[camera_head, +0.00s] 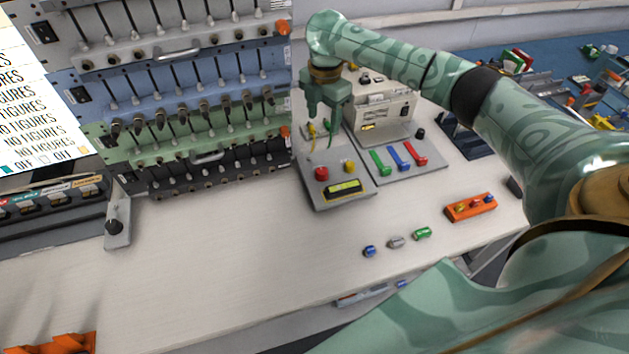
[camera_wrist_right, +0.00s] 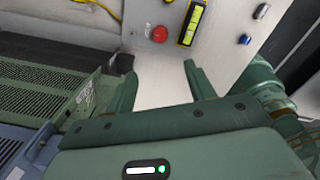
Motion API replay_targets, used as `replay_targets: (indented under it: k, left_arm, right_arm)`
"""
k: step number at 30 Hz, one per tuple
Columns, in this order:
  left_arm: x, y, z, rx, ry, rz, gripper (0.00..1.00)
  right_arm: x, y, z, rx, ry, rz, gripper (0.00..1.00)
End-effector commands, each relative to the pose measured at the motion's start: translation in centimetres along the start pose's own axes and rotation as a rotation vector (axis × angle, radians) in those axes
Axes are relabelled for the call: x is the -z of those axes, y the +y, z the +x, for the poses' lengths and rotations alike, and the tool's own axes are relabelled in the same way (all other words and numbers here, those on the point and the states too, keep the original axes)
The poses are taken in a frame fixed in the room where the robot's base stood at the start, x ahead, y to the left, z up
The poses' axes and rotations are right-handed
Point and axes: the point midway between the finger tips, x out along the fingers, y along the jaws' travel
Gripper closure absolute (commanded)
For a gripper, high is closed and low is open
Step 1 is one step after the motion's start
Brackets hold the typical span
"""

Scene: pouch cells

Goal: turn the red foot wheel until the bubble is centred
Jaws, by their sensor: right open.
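The red foot wheel (camera_head: 321,173) is a round red knob on a grey plate (camera_head: 318,196) near the back of the bench. A yellow-green bubble vial (camera_head: 344,188) in a dark frame lies beside it. The bubble is too small to place. In the right wrist view the red wheel (camera_wrist_right: 160,34) and the vial (camera_wrist_right: 192,24) lie beyond the fingers. My right gripper (camera_head: 321,132) points down over the back of the plate, apart from the wheel. Its fingers (camera_wrist_right: 161,78) are open with nothing between them. My left gripper is out of view.
A yellow knob (camera_head: 349,166) is near the red wheel. Right of the plate is a panel with green, blue and red bars (camera_head: 401,157). A rack of modules (camera_head: 180,90) stands at left. Small cylinders (camera_head: 396,242) and an orange block (camera_head: 470,207) lie in front.

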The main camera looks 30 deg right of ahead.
Motion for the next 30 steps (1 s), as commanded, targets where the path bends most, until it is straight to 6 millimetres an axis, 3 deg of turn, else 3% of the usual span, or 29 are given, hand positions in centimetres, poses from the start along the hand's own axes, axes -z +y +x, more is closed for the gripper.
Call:
replay_targets:
  k: [1, 8, 11, 18, 24, 30]
  left_arm:
    - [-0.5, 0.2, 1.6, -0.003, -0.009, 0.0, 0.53]
    - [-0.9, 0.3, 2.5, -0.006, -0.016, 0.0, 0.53]
    - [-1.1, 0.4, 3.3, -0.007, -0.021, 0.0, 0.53]
    - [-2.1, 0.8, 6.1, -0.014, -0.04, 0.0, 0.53]
    - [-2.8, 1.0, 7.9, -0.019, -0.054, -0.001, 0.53]
    - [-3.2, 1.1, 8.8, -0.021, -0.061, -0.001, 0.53]
  right_arm:
    - [-0.1, 0.1, 2.0, 0.007, 0.002, 0.0, 0.46]
    - [0.0, 0.1, 3.7, 0.011, 0.003, 0.001, 0.46]
    - [0.0, 0.0, 5.5, 0.012, 0.003, 0.002, 0.46]
    - [0.0, -0.1, 12.0, 0.016, 0.004, 0.0, 0.46]
    - [0.1, -0.1, 16.3, 0.014, 0.004, 0.001, 0.46]
    - [0.1, -0.1, 18.5, 0.012, 0.003, -0.001, 0.46]
